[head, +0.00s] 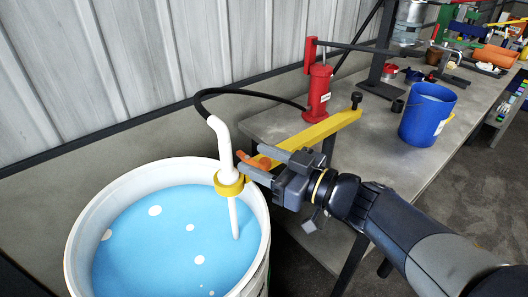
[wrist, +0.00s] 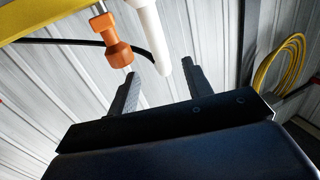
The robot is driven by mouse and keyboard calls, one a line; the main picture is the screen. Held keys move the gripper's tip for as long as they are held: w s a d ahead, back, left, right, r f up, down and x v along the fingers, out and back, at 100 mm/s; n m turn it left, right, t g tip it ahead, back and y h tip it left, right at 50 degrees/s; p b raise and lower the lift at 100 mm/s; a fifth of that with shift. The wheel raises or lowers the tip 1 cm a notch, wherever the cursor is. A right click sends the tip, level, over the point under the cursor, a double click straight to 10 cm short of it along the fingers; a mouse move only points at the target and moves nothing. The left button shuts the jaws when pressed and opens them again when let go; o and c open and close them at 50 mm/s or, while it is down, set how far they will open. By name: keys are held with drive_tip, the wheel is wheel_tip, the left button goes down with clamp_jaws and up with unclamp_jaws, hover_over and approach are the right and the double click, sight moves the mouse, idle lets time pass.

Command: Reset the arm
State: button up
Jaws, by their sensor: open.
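My gripper (head: 254,163) is open, and its fingers point left toward the white disperser tube (head: 222,145) above the drum. In the wrist view, my gripper (wrist: 161,72) has its two fingers apart, with the white tube (wrist: 148,35) showing between them. I cannot tell whether the fingers touch it. An orange handle (head: 250,160) shows beside the fingertips; in the wrist view the orange handle (wrist: 117,48) is outside the left finger. A yellow collar (head: 229,186) sits on the tube.
A white drum (head: 85,225) of blue liquid stands at lower left. A yellow bar (head: 325,128) reaches from a grey table (head: 270,122) carrying a red pump (head: 318,90) and blue bucket (head: 425,115). A black hose (head: 250,91) arches to the tube. A corrugated wall stands behind.

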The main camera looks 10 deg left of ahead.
sight(215, 122)
drive_tip(key=x, duration=1.1)
drive_tip(key=shift+b, duration=0.35)
drive_tip(key=shift+d+r+p, duration=0.15)
drive_tip(key=shift+r+p, duration=0.15)
drive_tip(key=shift+r, duration=0.1)
drive_tip(key=shift+f, duration=0.1)
drive_tip(key=shift+d+f+b, duration=0.1)
drive_tip(key=shift+f+b, duration=0.2)
drive_tip(key=shift+f, duration=0.05)
drive_tip(key=v, duration=1)
drive_tip(key=x, duration=0.9)
drive_tip(key=shift+a, duration=0.4)
drive_tip(key=r+p, duration=0.2)
drive_tip(key=r, duration=0.1)
drive_tip(key=r+p, duration=0.2)
drive_tip(key=r, duration=0.1)
drive_tip(key=shift+w+a+r+p, duration=0.15)
drive_tip(key=shift+a+r+p, duration=0.15)
drive_tip(key=shift+p, duration=0.1)
drive_tip(key=shift+d, duration=0.1)
